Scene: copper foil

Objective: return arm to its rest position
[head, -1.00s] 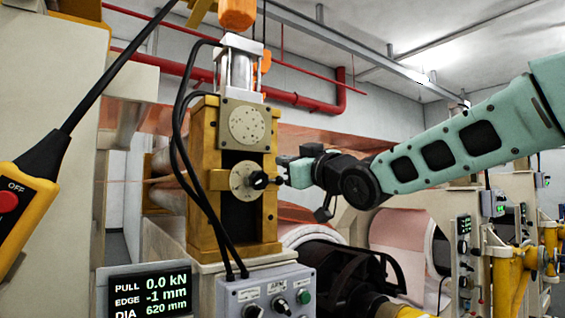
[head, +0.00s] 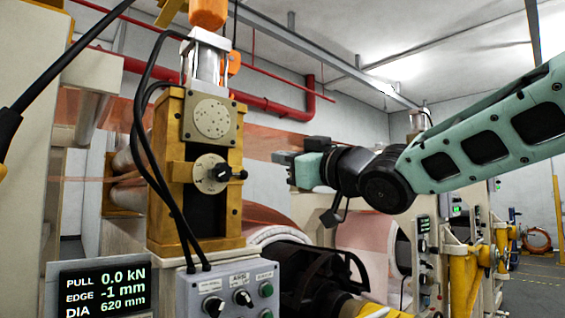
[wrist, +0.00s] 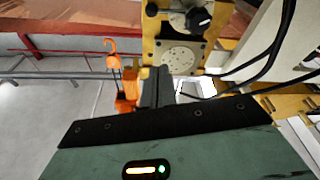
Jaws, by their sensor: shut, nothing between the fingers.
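My arm (head: 460,150) reaches in from the right in the head view. My gripper (head: 281,157) is shut and empty, its dark fingertips pointing left. It is apart from the black knob (head: 224,173) on the yellow machine block (head: 165,170), with a gap between them in the picture. In the wrist view my shut gripper (wrist: 158,80) shows its dark fingers side by side, in front of the round speckled plate (wrist: 181,57). The black knob (wrist: 198,18) shows near the top of that view.
A grey control box (head: 235,295) and a display (head: 103,289) reading 0.0 kN, -1 mm and 620 mm stand below the block. Black cables (head: 150,160) hang at its left. Copper rolls (head: 365,235) lie below my arm. An orange hook (wrist: 112,50) hangs in the wrist view.

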